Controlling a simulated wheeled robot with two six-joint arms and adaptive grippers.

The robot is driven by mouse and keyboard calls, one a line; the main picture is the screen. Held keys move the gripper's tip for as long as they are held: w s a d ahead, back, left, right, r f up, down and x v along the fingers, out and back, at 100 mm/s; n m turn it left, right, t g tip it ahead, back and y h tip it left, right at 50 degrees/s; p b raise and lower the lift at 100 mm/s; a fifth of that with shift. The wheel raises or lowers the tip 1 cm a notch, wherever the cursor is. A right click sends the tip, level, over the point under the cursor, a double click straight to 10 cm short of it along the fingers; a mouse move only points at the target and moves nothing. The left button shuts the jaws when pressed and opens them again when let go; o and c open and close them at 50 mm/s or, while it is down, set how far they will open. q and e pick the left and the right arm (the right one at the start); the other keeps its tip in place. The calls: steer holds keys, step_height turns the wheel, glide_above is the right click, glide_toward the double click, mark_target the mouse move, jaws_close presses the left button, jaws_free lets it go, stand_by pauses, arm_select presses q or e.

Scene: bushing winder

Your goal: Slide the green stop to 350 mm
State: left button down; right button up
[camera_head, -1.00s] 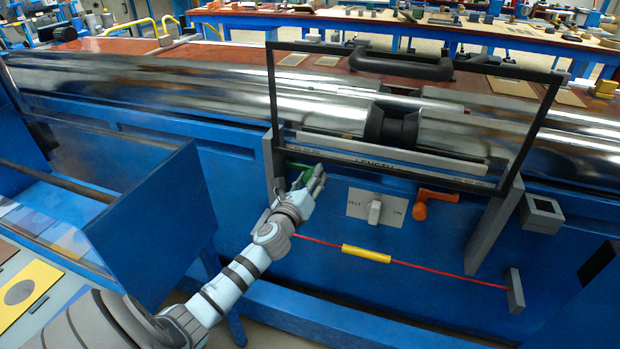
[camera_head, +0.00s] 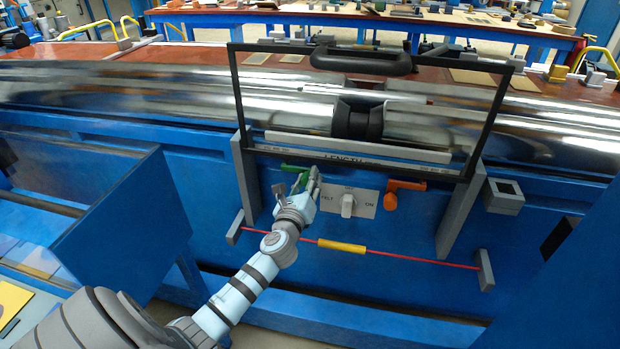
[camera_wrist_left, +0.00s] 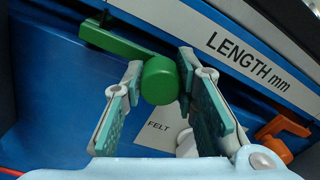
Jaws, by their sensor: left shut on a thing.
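The green stop (camera_head: 294,168) is at the left part of the LENGTH scale rail (camera_head: 400,170) on the blue machine's front. In the left wrist view it shows as a flat green arm with a round green knob (camera_wrist_left: 160,81). My left gripper (camera_head: 308,183) is shut on this knob, with one finger on each side in the wrist view (camera_wrist_left: 161,90). The white scale plate (camera_wrist_left: 250,62) reads "LENGTH mm"; its numbers are not readable, so I cannot tell the stop's position in mm. My right gripper is not in view.
A plate with a FELT/ON switch (camera_head: 348,204) sits right of my gripper, with an orange lever (camera_head: 395,194) beyond it. A red cord with a yellow sleeve (camera_head: 341,247) runs below. A black-framed guard (camera_head: 237,100) stands above the rail.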

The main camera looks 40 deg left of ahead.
arm_select(q)
steer(key=shift+a, duration=0.1)
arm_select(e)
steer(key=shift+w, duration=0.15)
arm_select(q)
steer(key=c, duration=1.2)
jaws_free()
steer(key=shift+s, duration=0.1)
steer(key=shift+c, duration=0.2)
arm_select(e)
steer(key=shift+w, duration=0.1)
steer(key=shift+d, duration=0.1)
arm_select(q)
steer(key=v, duration=1.2)
